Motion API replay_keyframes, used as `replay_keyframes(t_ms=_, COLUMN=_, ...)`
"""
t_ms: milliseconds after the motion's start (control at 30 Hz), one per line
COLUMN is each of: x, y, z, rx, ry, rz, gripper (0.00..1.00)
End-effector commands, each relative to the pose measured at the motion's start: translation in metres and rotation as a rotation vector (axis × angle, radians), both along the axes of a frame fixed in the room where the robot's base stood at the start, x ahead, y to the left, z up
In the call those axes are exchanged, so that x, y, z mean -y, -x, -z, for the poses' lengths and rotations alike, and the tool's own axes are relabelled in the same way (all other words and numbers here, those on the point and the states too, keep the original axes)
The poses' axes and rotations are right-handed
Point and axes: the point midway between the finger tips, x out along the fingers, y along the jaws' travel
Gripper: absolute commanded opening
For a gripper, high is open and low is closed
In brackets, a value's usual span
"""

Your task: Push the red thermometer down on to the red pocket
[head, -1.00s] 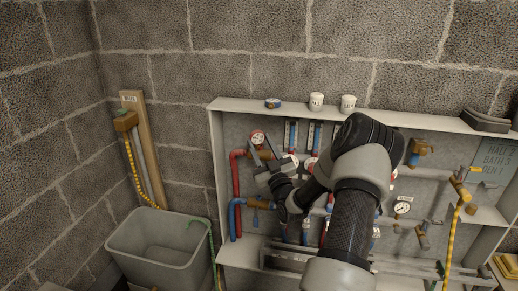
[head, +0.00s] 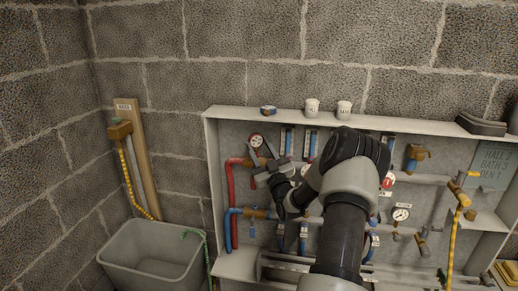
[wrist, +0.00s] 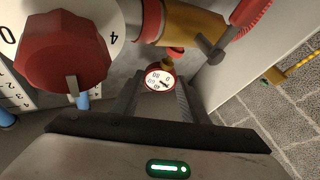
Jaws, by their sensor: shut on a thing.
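The red thermometer, a white dial with a red rim (head: 257,141), shows at the upper left of the wall cabinet in the head view. In the wrist view its dial (wrist: 160,79) is between my two fingers. My gripper (head: 258,158) is shut on it, just above a brass fitting (wrist: 193,25) on the red pipe. A small red ring (wrist: 175,53) by that fitting may be the red pocket. I cannot tell whether the stem is in it, as the fingers and fitting hide the lower part.
A red knob (wrist: 62,50) with a numbered white dial is close at left in the wrist view. The red pipe (head: 231,195) and blue pipe (head: 228,232) run down the cabinet's left side. A grey tub (head: 150,258) is at lower left.

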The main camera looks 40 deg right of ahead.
Motion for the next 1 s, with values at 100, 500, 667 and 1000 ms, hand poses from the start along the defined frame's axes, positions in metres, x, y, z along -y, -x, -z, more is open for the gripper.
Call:
replay_keyframes(t_ms=100, x=0.0000, y=0.0000, z=-0.0001, rx=0.000, ry=0.000, rz=0.000, gripper=0.15)
replay_keyframes(t_ms=500, x=-0.0013, y=0.0010, z=-0.0011, rx=-0.023, ry=-0.017, rz=-0.001, gripper=0.15)
replay_keyframes(t_ms=667, x=-0.0012, y=0.0016, z=0.0003, rx=-0.032, ry=-0.023, rz=0.000, gripper=0.15)
replay_keyframes(t_ms=1000, x=-0.0014, y=0.0013, z=0.0039, rx=-0.031, ry=-0.023, rz=0.000, gripper=0.15)
